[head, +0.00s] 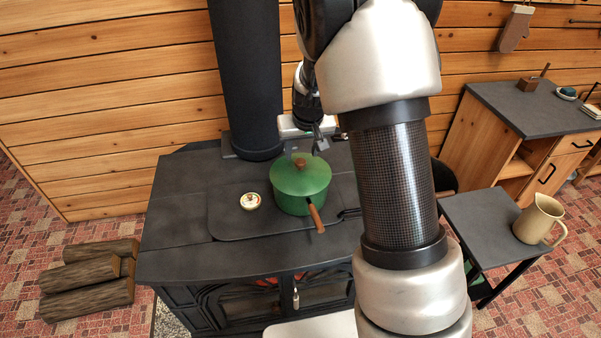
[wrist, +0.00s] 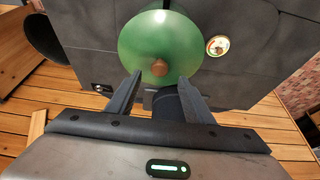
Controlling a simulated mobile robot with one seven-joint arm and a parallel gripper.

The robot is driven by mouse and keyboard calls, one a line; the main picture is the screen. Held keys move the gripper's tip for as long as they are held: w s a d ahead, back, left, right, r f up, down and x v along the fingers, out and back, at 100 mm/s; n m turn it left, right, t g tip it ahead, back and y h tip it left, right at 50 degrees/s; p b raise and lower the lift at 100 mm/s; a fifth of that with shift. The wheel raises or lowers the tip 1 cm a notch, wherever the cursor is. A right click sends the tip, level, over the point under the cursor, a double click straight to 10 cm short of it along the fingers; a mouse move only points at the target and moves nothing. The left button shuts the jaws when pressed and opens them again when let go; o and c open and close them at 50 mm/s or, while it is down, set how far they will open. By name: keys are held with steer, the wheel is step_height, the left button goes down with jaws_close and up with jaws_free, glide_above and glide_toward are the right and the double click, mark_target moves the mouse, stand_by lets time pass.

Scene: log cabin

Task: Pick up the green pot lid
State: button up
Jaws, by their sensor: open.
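The green pot lid (head: 300,173) rests on a green pot (head: 297,204) on the black stove. The lid has a round brown knob, and the pot has a wooden handle pointing toward the front. In the wrist view the lid (wrist: 160,45) fills the upper middle, with its knob (wrist: 160,67) between and just beyond the fingertips. My gripper (wrist: 153,80) is open and empty. In the head view my gripper (head: 316,148) is above and behind the lid, partly hidden by my arm. I cannot tell how far the fingers are above the knob.
A small round gauge (head: 250,201) lies on the stove top (head: 180,225) left of the pot. The black stovepipe (head: 247,80) rises behind. A beige pitcher (head: 538,220) stands on a side table (head: 475,222) at right. Logs (head: 90,280) lie on the floor at left.

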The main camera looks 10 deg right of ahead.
mark_target(300, 161)
steer(key=x, duration=0.5)
jaws_close()
